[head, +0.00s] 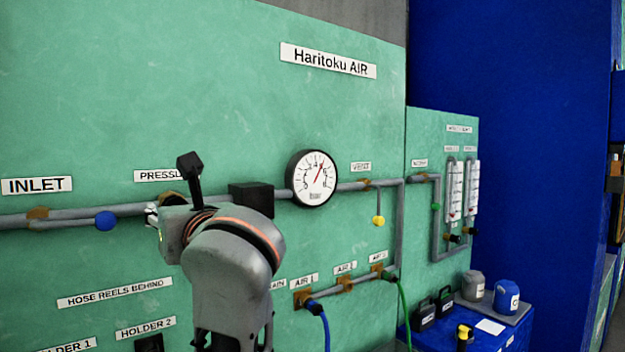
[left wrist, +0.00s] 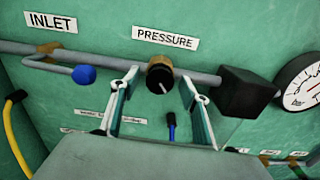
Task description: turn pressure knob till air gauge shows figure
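The round black pressure knob (left wrist: 159,78), with a white mark on its face, sits on a brass fitting under the PRESSURE label (left wrist: 165,38) in the left wrist view. My left gripper (left wrist: 158,88) is open, with one finger on each side of the knob; I cannot tell whether they touch it. In the head view my left wrist hides the knob and most of the gripper. The round white air gauge (head: 312,178) is right of it; its red needle points up and slightly right, near the 4. My right gripper is not in view.
A grey pipe (head: 350,187) runs along the green wall. A black box (head: 251,199) on it sits between knob and gauge. A blue valve handle (head: 105,221) is to the left, a yellow one (head: 378,220) to the right. Blue and green hoses hang below.

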